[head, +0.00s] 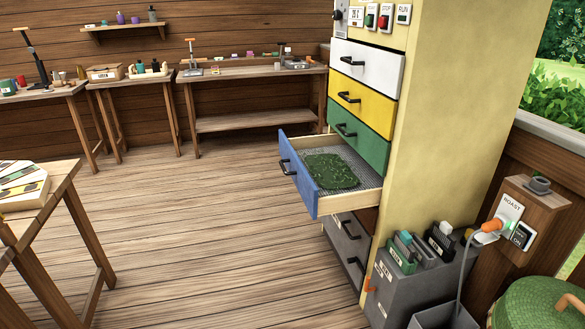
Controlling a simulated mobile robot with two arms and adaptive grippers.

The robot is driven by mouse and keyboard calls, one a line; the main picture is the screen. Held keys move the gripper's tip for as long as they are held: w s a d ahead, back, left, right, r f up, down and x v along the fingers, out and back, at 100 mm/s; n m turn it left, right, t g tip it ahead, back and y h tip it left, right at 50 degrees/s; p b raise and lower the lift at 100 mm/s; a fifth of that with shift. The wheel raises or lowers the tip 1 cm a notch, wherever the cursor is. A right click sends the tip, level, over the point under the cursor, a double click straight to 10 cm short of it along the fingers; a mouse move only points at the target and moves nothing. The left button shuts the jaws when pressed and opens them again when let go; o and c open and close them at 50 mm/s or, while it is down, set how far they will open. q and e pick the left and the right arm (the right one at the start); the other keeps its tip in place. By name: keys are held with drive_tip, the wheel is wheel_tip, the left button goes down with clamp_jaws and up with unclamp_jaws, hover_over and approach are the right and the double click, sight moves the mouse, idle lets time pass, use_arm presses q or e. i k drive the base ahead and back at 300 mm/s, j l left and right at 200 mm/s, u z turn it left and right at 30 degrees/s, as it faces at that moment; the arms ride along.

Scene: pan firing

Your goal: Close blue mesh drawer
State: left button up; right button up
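The blue mesh drawer (297,178) stands pulled out to the left from the tall cream cabinet (440,120). It has a blue front with a black handle (287,167), pale wooden sides and a grey mesh floor. A patch of green leaves (331,171) lies on the mesh. The white drawer (366,67), yellow drawer (360,102) and green drawer (357,138) above it look shut. Neither of my grippers shows in the head view.
Wooden benches with tools (255,72) line the back wall. A table (60,185) stands at the near left. A grey holder (425,275), a roast switch box (535,215) and a green woven lid (540,305) are at the lower right. The floor (200,240) before the drawer is clear.

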sight(330, 177)
drive_tip(key=i+j, duration=0.2)
drive_tip(key=i, duration=0.2)
drive_tip(key=i+j, duration=0.25)
drive_tip(key=i, duration=0.15)
